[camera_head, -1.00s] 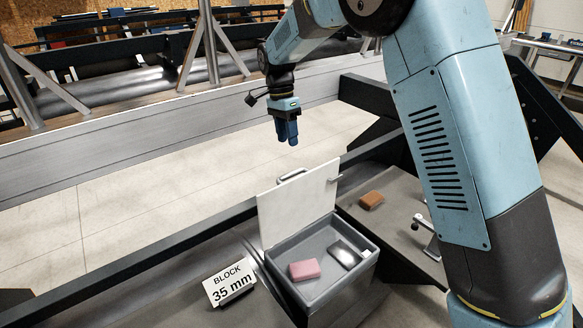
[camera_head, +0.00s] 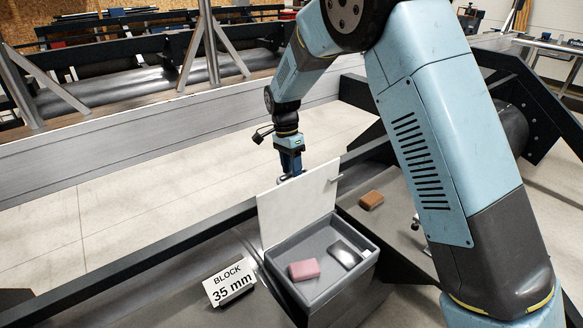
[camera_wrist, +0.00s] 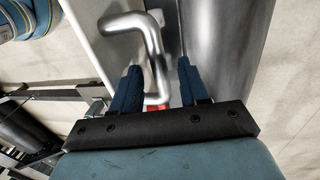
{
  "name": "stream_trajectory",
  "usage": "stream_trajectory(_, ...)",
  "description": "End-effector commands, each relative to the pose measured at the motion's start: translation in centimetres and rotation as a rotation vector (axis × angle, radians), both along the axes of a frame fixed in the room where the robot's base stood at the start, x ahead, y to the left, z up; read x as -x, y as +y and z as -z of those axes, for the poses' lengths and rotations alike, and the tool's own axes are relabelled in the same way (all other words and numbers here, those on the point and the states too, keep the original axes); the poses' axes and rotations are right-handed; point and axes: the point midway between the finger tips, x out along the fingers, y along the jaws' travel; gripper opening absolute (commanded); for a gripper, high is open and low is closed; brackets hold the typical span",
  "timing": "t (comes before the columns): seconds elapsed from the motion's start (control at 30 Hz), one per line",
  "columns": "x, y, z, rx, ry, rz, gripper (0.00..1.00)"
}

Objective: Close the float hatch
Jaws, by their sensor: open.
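The float hatch (camera_head: 296,210) is a pale upright lid, standing open at the back edge of a grey box (camera_head: 318,292). A pink block (camera_head: 304,269) and a dark grey rounded object (camera_head: 345,254) lie inside the box. My gripper (camera_head: 291,172) is behind the hatch's top edge, its fingertips partly hidden by it. In the wrist view, my gripper (camera_wrist: 160,85) is open, and a bent metal handle (camera_wrist: 153,45) of the hatch reaches between its two blue fingers. I cannot tell whether the fingers touch the handle.
A sign reading "BLOCK 35 mm" (camera_head: 229,283) stands left of the box. A brown block (camera_head: 371,200) lies on the grey surface to the right. A dark rail (camera_head: 150,258) runs behind the box, with bare floor beyond it.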

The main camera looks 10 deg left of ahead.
Motion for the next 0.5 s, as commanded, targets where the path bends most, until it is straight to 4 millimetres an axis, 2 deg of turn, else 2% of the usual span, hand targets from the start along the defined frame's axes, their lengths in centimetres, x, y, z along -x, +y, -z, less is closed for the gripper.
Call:
stream_trajectory(0.07, 0.00, 0.00, -0.02, 0.000, 0.000, 0.000, 0.42)
stream_trajectory(0.5, -0.02, 0.02, -0.04, -0.001, -0.001, 0.000, 0.00)
